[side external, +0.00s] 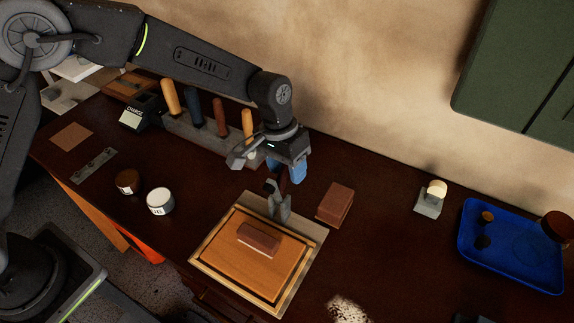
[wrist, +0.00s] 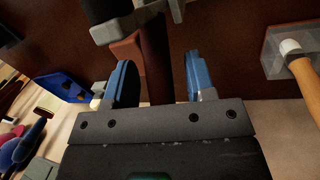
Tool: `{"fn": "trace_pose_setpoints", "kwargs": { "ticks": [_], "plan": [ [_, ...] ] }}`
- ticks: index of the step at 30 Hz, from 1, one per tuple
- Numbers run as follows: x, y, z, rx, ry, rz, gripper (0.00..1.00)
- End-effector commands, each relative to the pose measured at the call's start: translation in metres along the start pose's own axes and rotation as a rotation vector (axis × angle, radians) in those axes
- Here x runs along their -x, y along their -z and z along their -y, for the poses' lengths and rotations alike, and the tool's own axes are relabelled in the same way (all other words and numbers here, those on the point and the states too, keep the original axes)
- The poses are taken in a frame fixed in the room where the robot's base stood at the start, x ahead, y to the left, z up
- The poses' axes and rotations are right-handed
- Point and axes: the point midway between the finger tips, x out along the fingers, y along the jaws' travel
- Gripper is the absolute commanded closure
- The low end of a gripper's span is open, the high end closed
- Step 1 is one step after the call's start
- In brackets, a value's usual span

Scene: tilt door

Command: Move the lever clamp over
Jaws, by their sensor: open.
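The lever clamp (side external: 279,207) is upright at the back edge of the framed wooden board (side external: 228,254); its grey jaw and dark bar show. In the wrist view its dark reddish bar (wrist: 157,85) runs between my fingers, with a grey jaw and black handle at the top edge. My gripper (side external: 285,172) is above the clamp, pointing down. Its blue fingers are open on either side of the bar, with visible gaps in the wrist view (wrist: 157,65). My gripper hides the upper clamp in the side view. A brown block (side external: 258,240) lies on the board.
A second brown block (side external: 335,203) is right of the clamp. A tool rack (side external: 195,135) with several handles stands close behind left. Two round jars (side external: 160,202) are left of the board. A blue tray (side external: 510,250) and small grey stand (side external: 430,203) are far right.

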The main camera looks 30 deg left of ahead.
Motion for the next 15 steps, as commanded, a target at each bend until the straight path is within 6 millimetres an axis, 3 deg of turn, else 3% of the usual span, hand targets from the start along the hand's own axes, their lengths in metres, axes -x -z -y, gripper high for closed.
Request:
{"fn": "trace_pose_setpoints", "kwargs": {
  "ticks": [4,15],
  "plan": [
    [0.0,-0.0001,0.0,0.0,0.0,0.001,0.52],
    [0.0003,-0.0001,0.0001,0.0,0.0,0.001,0.87]
  ]
}}
